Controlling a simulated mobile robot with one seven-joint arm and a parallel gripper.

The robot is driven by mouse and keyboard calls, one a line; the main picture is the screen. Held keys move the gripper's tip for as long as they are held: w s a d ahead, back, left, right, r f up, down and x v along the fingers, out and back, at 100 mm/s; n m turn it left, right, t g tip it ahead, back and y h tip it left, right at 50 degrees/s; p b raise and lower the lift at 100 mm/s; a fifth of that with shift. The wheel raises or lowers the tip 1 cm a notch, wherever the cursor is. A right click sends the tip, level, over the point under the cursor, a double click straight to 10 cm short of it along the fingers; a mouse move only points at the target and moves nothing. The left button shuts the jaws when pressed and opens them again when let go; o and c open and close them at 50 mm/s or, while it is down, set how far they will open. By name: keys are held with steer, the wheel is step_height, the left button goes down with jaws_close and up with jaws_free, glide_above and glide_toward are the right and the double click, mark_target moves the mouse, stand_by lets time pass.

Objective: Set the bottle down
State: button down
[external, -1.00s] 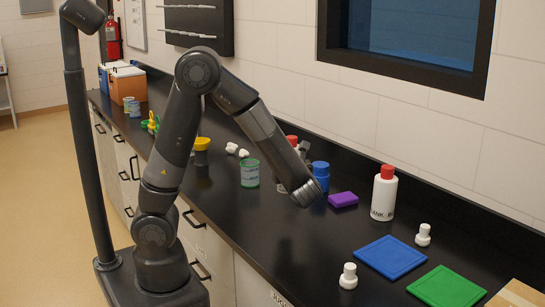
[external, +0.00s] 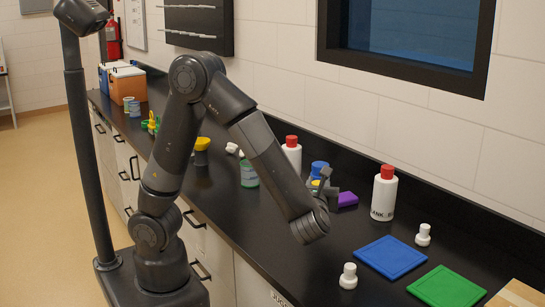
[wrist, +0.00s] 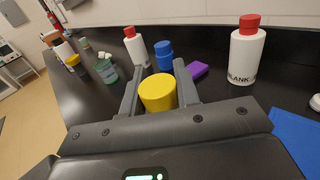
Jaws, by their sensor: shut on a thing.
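A bottle with a yellow cap (wrist: 157,92) is between the two fingers of my gripper (wrist: 160,88) in the wrist view, and the gripper is shut on it. The cap's top faces the camera; the bottle's body is hidden below it. In the external view only a sliver of the yellow cap (external: 315,184) shows beside my gripper (external: 325,185), over the black counter (external: 265,225). I cannot tell whether the bottle's base touches the counter.
A blue bottle (external: 319,169), a red-capped white bottle (external: 292,153) and a purple block (external: 347,199) stand behind my gripper. A labelled white bottle (external: 384,193), a blue mat (external: 391,257) and a green mat (external: 447,288) are to the right. Open counter lies in front.

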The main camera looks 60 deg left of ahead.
steer(key=shift+w+a+f, duration=1.2)
steer(key=shift+a+f, duration=0.05)
steer(key=shift+f, duration=0.45)
steer(key=shift+w+a+f, duration=1.2)
steer(key=shift+w+f, duration=0.05)
steer(key=shift+f, duration=0.45)
steer(key=shift+w+a+f, duration=1.2)
steer(key=shift+a+f, duration=0.05)
steer(key=shift+f, duration=0.45)
steer(key=shift+f, duration=0.15)
steer(key=c, duration=1.1)
jaws_free()
